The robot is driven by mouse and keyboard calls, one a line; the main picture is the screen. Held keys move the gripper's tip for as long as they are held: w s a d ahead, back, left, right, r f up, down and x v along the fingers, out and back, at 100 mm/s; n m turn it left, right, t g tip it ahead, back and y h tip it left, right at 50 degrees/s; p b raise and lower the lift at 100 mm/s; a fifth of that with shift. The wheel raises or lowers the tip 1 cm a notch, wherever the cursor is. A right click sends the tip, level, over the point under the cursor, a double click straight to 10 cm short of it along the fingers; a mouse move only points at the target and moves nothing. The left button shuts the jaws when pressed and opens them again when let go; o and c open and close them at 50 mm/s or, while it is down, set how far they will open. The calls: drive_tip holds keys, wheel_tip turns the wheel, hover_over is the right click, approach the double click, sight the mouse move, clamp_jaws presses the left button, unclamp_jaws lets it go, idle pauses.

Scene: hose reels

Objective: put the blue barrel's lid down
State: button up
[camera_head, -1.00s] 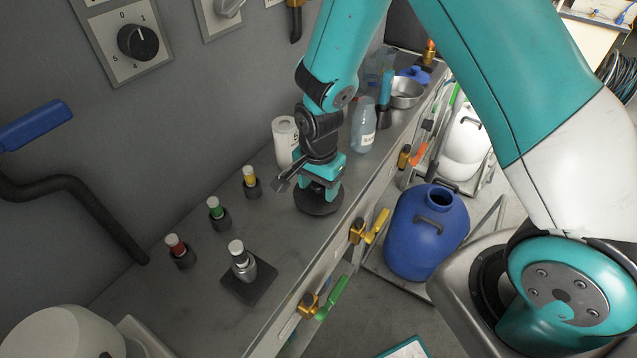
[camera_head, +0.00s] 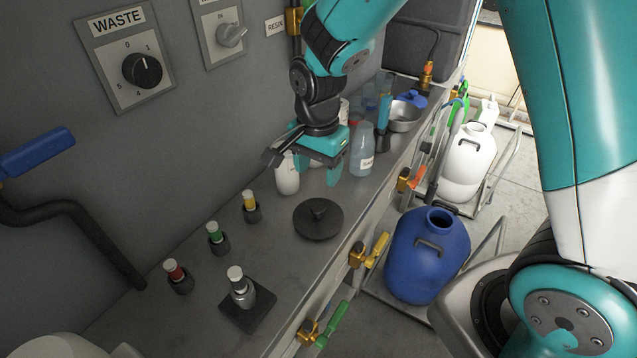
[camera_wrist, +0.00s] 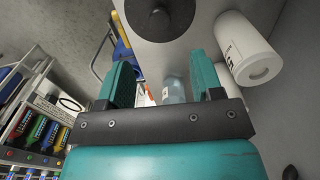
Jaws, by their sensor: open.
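The blue barrel (camera_head: 428,262) stands on a low cart beside the bench, with its round mouth uncovered. A black round lid (camera_head: 318,219) with a raised central grip lies flat on the bench top; it also shows in the wrist view (camera_wrist: 147,14). My gripper (camera_head: 312,168) is open and empty, above and behind the lid and apart from it. In the wrist view its two teal fingers (camera_wrist: 162,84) stand wide apart with nothing held between them.
Small bottles with yellow, green and red bands (camera_head: 214,236) line the wall side. A metal flask (camera_head: 240,287) stands on a dark pad. A white barrel (camera_head: 466,160) is farther back.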

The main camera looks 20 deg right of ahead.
drive_tip(key=s+a+r+n+y, duration=0.2)
drive_tip(key=s+r+n, duration=0.5)
drive_tip(key=s+n, duration=0.2)
drive_tip(key=s+a+r+n+y, duration=0.2)
drive_tip(key=s+r+n, duration=0.6)
drive_tip(key=s, duration=0.3)
drive_tip(key=shift+a+n, duration=0.35)
drive_tip(key=shift+n, duration=0.35)
wheel_tip(320, 180, up, 3)
drive_tip(key=p, duration=0.3)
drive_tip(key=shift+r, duration=0.15)
